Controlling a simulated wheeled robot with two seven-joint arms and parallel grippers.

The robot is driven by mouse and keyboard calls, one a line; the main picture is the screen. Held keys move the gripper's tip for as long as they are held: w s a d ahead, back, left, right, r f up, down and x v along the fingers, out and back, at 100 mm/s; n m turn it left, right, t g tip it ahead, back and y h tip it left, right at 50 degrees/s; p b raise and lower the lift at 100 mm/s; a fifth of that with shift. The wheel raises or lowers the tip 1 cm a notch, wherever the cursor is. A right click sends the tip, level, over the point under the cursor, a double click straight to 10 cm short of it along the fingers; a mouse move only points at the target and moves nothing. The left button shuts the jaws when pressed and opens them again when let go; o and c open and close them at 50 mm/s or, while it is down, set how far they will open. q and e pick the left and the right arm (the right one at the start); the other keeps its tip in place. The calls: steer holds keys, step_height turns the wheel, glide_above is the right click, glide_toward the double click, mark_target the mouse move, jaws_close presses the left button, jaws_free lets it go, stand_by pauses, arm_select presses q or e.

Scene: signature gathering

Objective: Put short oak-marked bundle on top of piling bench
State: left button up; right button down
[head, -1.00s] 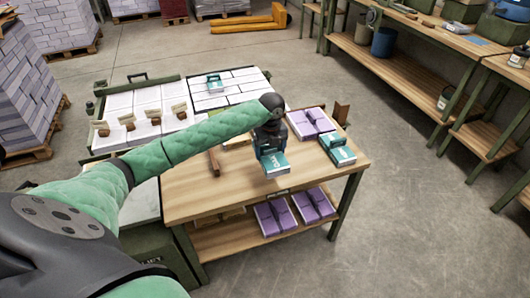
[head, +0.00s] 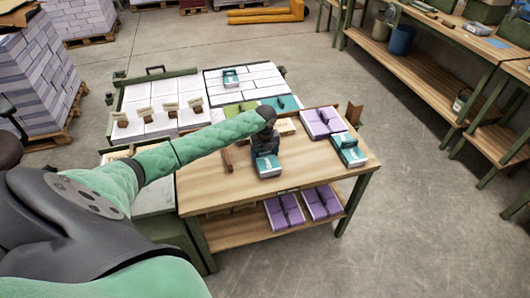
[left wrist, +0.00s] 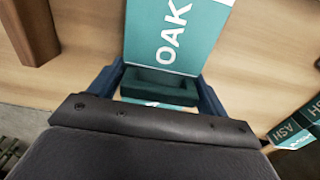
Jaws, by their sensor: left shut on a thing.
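The oak-marked bundle (head: 267,166) is white with a teal band, and "OAK" reads on it in the left wrist view (left wrist: 172,35). My left gripper (head: 266,148) is shut on it, with blue fingers on both sides of its teal raised part in the left wrist view (left wrist: 158,88). The bundle is at or just above the wooden top of the bench (head: 215,192), near its middle; I cannot tell whether it touches. My right gripper is not in view.
An ash-marked teal bundle (head: 348,150) lies at the bench's right edge, also in the left wrist view (left wrist: 298,128). A purple bundle (head: 322,123) lies behind it. A brown wooden piece (head: 228,158) is left of the gripper. The bench's front left is clear.

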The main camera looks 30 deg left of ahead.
arm_select(q)
steer(key=shift+f, duration=0.25)
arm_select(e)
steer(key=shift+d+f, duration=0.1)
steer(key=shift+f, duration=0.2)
arm_select(q)
steer(key=o, duration=1.2)
steer(key=shift+f, duration=0.1)
steer(key=shift+c, duration=0.2)
steer(key=shift+r, duration=0.35)
step_height(320, 180, up, 10)
steer(key=b, duration=0.3)
steer(key=shift+w+f, duration=0.1)
steer(key=shift+f, duration=0.05)
steer(key=shift+r, duration=0.95)
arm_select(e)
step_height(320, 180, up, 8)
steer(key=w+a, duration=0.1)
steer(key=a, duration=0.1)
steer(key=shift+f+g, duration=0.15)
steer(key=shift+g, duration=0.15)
